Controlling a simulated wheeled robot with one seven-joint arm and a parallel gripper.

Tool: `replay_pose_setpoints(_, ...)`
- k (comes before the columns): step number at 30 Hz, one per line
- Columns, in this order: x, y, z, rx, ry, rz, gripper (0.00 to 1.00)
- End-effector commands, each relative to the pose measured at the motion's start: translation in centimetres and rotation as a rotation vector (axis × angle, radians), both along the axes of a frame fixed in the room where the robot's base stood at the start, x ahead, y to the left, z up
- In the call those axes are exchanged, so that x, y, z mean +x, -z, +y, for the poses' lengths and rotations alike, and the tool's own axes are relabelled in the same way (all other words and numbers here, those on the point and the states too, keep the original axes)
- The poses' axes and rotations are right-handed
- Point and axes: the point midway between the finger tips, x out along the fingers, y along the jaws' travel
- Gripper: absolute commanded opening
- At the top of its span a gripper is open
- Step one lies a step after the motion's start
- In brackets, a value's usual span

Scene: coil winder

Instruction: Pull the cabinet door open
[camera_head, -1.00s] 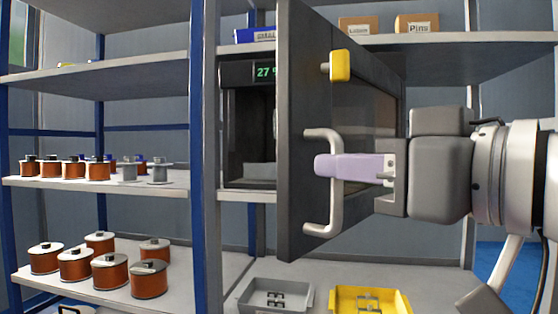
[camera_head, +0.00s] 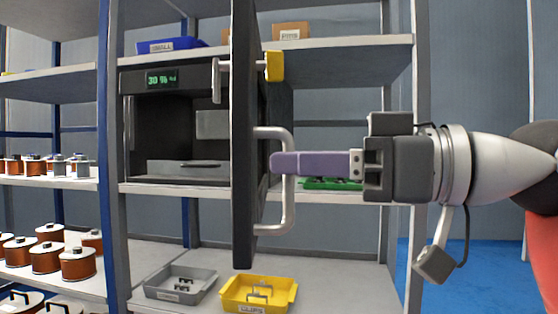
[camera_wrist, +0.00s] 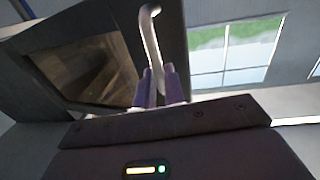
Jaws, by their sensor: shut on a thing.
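The cabinet door (camera_head: 242,120) is dark grey and stands swung out, nearly edge-on in the head view. The cabinet (camera_head: 185,125) sits on the shelf to its left, its inside visible and its display reading about 30 %. The door's pale bar handle (camera_head: 289,200) also shows in the wrist view (camera_wrist: 152,45). My gripper (camera_head: 285,163) has purple fingers and is shut on the handle, coming from the right. In the wrist view its fingertips (camera_wrist: 160,80) lie either side of the bar.
A grey tray (camera_head: 180,290) and a yellow bin (camera_head: 285,298) stand on the lower shelf below the door. Several copper coils (camera_head: 48,258) are on the left shelves. A blue bin (camera_head: 170,46) and cardboard boxes (camera_head: 291,31) are above. Blue floor (camera_head: 460,270) is free at the right.

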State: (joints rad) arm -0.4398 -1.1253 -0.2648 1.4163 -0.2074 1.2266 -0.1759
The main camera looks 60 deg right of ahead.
Motion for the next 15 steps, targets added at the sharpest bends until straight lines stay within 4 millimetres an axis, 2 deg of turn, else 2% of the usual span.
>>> replay_pose_setpoints(14,-0.29,-0.15,-0.56,0.003,0.019,-0.005,0.00)
replay_pose_setpoints(15,-0.28,-0.16,-0.57,0.003,0.019,-0.006,0.13)
